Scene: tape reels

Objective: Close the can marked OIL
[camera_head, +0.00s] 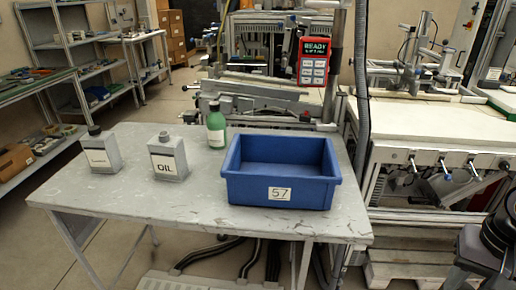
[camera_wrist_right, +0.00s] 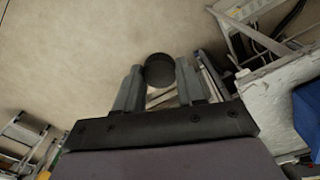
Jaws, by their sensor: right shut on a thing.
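The can marked OIL (camera_head: 168,160) stands upright on the grey table, left of the middle, in the head view. Its short neck (camera_head: 164,137) shows light grey, with no dark cap on it. In the right wrist view my right gripper (camera_wrist_right: 159,80) is shut on a round black cap (camera_wrist_right: 159,69), held between the fingertips. The cap is over the floor, off the table's edge, away from the can. My left gripper is in neither view.
A second can (camera_head: 103,154) with a dark cap stands left of the OIL can. A green bottle (camera_head: 216,128) stands behind it to the right. A blue bin (camera_head: 275,187) labelled 57 fills the table's right part. The table's front left is clear.

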